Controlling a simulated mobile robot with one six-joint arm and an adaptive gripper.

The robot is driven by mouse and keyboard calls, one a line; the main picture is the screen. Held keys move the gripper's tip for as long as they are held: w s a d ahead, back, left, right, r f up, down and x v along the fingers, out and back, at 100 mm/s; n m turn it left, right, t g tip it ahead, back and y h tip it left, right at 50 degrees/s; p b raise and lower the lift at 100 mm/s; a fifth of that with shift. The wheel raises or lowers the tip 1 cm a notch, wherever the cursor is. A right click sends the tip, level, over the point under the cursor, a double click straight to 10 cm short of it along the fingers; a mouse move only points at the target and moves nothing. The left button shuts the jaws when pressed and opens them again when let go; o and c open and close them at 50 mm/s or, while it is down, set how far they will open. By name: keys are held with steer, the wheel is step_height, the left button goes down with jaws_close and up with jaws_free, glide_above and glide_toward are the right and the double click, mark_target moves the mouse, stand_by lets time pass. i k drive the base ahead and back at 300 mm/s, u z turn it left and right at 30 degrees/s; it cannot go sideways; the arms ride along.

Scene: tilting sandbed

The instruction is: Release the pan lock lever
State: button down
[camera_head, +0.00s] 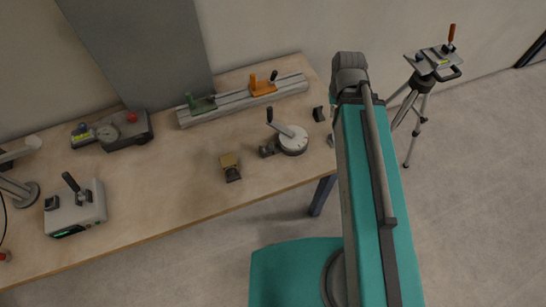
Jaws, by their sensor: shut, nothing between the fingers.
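A tripod (423,98) stands on the floor at the right, beyond the bench. Its grey head plate (436,62) carries an upright lever with an orange grip (452,33), a dark knob (420,57) and a small yellow label. A dark looped part sticks out at the plate's lower right. No marking readable from here says which of these parts is the pan lock lever.
The wooden bench (150,215) holds a grey rail (245,100) with green and orange clamps, a round dial with a crank (292,140), a small brass-topped block (230,166), a dark gauge box (126,130) and a pale lever box (75,207). The floor (480,200) at the right is clear.

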mark_target(271, 146)
steer(key=k, duration=2.2)
steer(key=u, duration=0.75)
steer(key=i, duration=1)
